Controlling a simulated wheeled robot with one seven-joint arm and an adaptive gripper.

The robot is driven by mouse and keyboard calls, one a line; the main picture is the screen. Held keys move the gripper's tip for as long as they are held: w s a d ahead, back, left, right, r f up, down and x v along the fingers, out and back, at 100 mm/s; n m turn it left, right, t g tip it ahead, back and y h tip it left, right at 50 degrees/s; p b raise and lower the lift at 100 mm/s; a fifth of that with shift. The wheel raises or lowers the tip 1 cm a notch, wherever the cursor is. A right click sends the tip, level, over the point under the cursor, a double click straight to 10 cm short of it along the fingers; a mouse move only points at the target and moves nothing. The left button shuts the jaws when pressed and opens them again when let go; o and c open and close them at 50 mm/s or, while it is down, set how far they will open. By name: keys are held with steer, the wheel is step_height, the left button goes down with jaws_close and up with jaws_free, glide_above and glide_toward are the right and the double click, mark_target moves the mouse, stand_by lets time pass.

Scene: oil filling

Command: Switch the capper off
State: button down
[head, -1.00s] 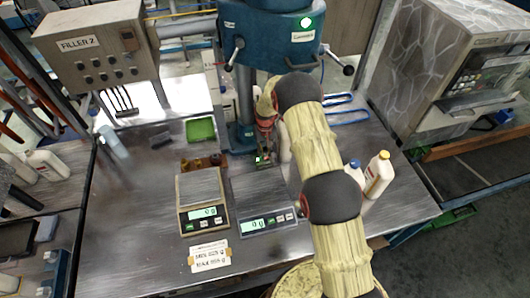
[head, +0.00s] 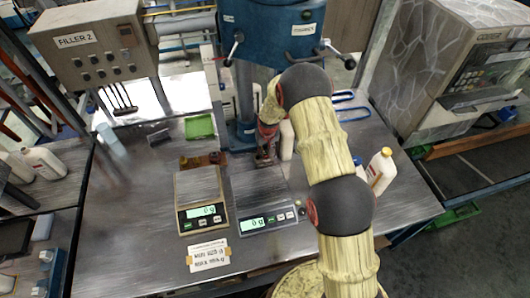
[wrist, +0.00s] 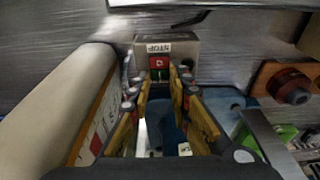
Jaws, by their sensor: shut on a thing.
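The capper (head: 268,40) is the blue machine at the back centre of the bench, and no green lamp is lit on its front. Its small switch box (wrist: 190,47) stands low by the machine's base, with a STOP label, a red button (wrist: 159,62) and a green part below it. My gripper (head: 264,160) points down at this box. In the wrist view, its fingertips (wrist: 161,80) are close together at the red and green switch. The exact contact is hard to see.
A white bottle (wrist: 62,95) stands close beside my gripper. Two scales (head: 203,218) (head: 267,222) sit in front. A yellow-capped bottle (head: 381,170) stands to the right. A green tray (head: 199,127) lies to the left. The left part of the bench is mostly clear.

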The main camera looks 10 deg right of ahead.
steer(key=shift+s+t+b, duration=0.25)
steer(key=shift+t+b, duration=0.45)
steer(key=shift+b, duration=0.05)
steer(key=c, duration=1.7)
jaws_free()
steer(key=shift+c, duration=0.2)
steer(key=shift+o, duration=0.5)
steer(key=v, duration=1.2)
